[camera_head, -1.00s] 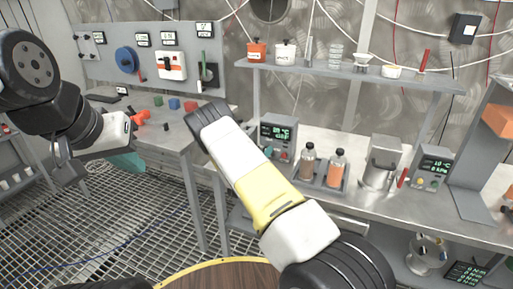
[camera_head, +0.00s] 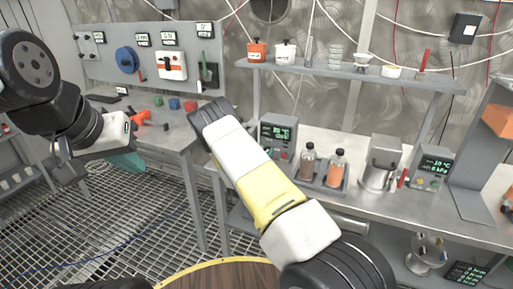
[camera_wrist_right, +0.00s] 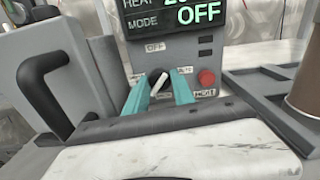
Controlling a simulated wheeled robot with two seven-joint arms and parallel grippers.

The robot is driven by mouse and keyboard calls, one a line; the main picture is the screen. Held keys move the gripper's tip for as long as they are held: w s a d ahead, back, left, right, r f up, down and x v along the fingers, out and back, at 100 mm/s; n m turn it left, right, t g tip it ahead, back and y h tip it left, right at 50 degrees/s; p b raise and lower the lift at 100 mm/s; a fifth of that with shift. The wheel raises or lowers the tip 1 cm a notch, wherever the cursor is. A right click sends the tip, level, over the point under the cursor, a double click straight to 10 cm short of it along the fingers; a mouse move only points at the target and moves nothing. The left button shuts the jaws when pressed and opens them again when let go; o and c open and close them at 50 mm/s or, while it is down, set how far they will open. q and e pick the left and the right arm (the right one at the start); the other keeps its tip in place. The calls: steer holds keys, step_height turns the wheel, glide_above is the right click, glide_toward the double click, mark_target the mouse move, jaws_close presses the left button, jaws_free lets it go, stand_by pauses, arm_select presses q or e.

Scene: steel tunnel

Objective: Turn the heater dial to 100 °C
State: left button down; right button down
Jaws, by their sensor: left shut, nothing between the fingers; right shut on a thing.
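The heater control box (camera_head: 277,135) stands at the left end of the right-hand bench, with a green-lit display. In the right wrist view, its display (camera_wrist_right: 180,12) reads HEAT, with a number partly cut off, and MODE OFF. Below it is a dial (camera_wrist_right: 160,84) with a pale pointer, with OFF and other small labels around it. My right gripper (camera_wrist_right: 160,92) has its teal fingers on both sides of the dial and is shut on it. In the head view my right wrist partly covers the fingers. My left gripper (camera_head: 127,162) is shut and empty, left of the left table.
A red button (camera_wrist_right: 206,77) sits right of the dial. A dark handle (camera_wrist_right: 45,85) stands close on the left. Two bottles (camera_head: 336,166) stand in a tray right of the box, near a metal container (camera_head: 380,165). A shelf (camera_head: 350,76) runs above.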

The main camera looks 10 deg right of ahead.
steer(key=m, duration=0.5)
steer(key=shift+f+m, duration=0.1)
steer(key=shift+m, duration=2.2)
steer(key=c, duration=1.1)
jaws_free()
steer(key=shift+o, duration=0.2)
steer(key=v, duration=0.8)
steer(key=shift+w, duration=0.1)
